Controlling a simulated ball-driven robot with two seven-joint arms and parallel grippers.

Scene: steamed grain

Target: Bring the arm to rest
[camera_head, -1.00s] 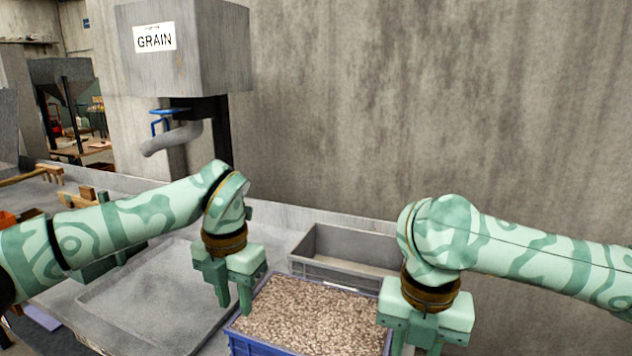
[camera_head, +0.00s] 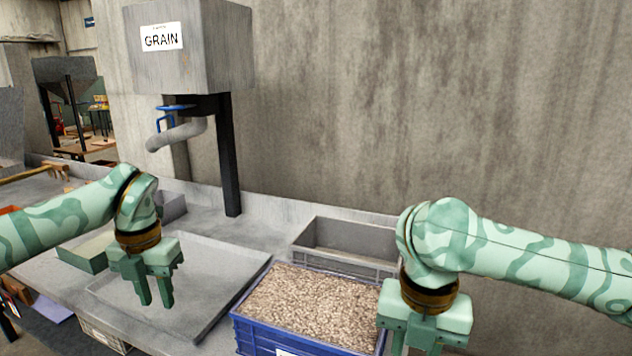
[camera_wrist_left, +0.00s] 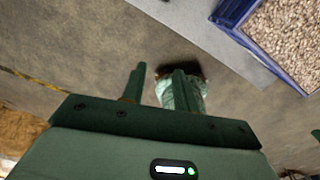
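My left gripper (camera_head: 156,305) hangs fingers down over the shallow grey tray (camera_head: 225,262) on the counter, apart from the grain crate. Its two fingers stand apart with nothing between them, and the left wrist view shows the same empty gap (camera_wrist_left: 157,84). My right gripper (camera_head: 418,345) is at the right edge of the blue crate (camera_head: 300,340). Its fingers stand apart, but their tips are cut off by the picture's lower edge. The crate is full of pale brown grain (camera_head: 310,300) and also shows in the left wrist view (camera_wrist_left: 240,40).
An empty grey bin (camera_head: 345,262) stands behind the crate against the wall. A grey grain hopper (camera_head: 190,60) with a bent spout (camera_head: 178,135) and blue valve handle rises at the back left. A green box (camera_head: 85,252) lies left of the tray.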

